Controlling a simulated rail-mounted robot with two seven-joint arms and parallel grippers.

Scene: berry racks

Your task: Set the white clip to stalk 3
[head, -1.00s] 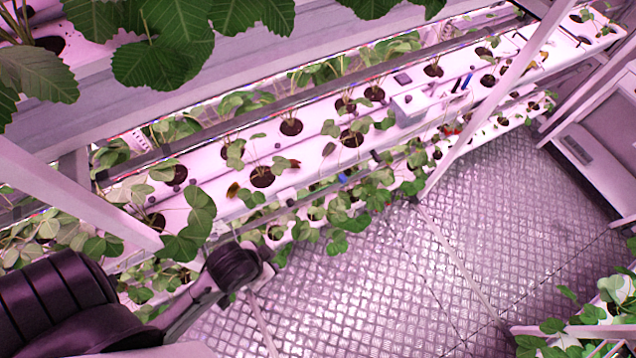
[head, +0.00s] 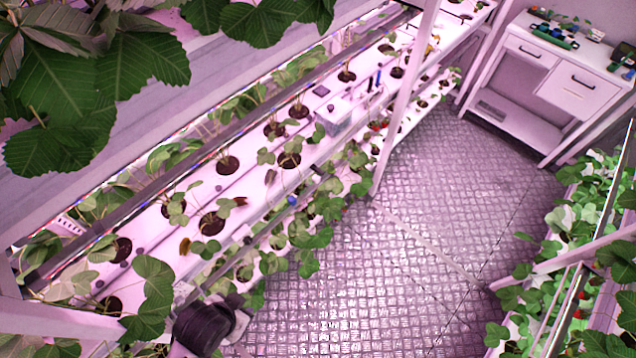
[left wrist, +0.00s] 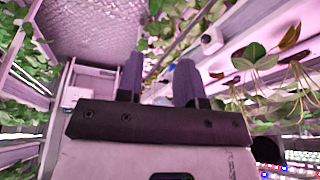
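The berry plants stand in dark round holes along a white gutter (head: 180,228) running diagonally through the head view. Their thin stalks show, one of them at a plant (head: 208,222) in the near part; no number marks stalk 3. I cannot make out the white clip for certain in either view. In the left wrist view my left gripper (left wrist: 160,78) has its two dark fingers apart, with nothing clearly held between them. In the head view only a dark part of my left arm shows at the lower left. My right gripper is not in view.
A small pale box (head: 336,113) sits on the gutter, with small blue and dark items beyond it. A white post (head: 402,105) crosses in front of the rack. A drawer bench (head: 545,80) stands at the far right, and another plant row lines the right. The metal floor (head: 430,210) is clear.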

